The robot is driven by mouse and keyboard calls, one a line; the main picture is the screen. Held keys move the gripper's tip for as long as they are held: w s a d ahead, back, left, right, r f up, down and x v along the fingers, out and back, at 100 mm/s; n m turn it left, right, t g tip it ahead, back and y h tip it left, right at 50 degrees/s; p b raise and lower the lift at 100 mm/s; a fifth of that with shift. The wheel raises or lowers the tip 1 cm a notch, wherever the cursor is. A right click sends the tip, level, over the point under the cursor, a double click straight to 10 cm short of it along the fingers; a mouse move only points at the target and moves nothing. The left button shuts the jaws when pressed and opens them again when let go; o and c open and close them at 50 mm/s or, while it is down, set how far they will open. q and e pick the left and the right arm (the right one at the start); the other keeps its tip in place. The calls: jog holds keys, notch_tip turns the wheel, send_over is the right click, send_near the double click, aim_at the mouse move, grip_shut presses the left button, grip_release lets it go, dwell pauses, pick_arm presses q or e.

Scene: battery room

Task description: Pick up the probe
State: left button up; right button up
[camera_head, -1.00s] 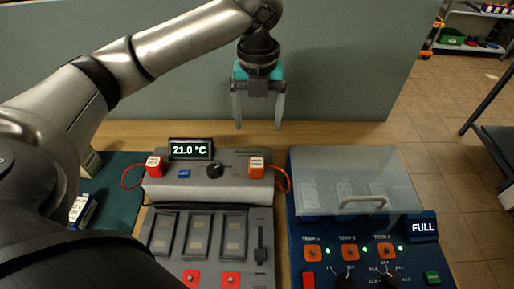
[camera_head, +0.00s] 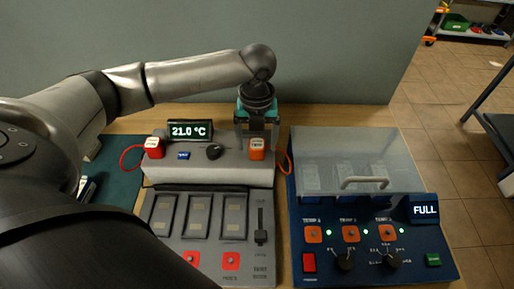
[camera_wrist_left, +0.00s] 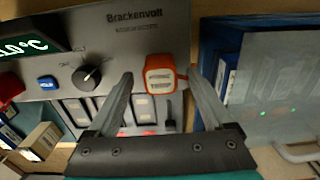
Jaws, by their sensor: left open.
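An orange probe (camera_head: 257,149) with a white label sits at the right end of the grey tester (camera_head: 205,172), with an orange cable beside it. A red probe (camera_head: 154,147) with a white label sits at the left end. I cannot tell from the labels which one the task means. My left gripper (camera_head: 256,130) is open and points down just behind and above the orange probe. In the left wrist view the orange probe (camera_wrist_left: 160,75) shows between the two fingers of my left gripper (camera_wrist_left: 161,79), untouched as far as I can see. My right gripper is not in view.
The tester has a display (camera_head: 190,130) reading 21.0 °C, a black knob (camera_head: 213,152) and several battery bays. A blue charger (camera_head: 420,262) with a clear lid (camera_head: 350,150) and handle stands close on the right. A grey wall (camera_head: 300,50) rises behind.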

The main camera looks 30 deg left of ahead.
pick_arm(q)
jog(key=shift+f, duration=0.7)
grip_shut()
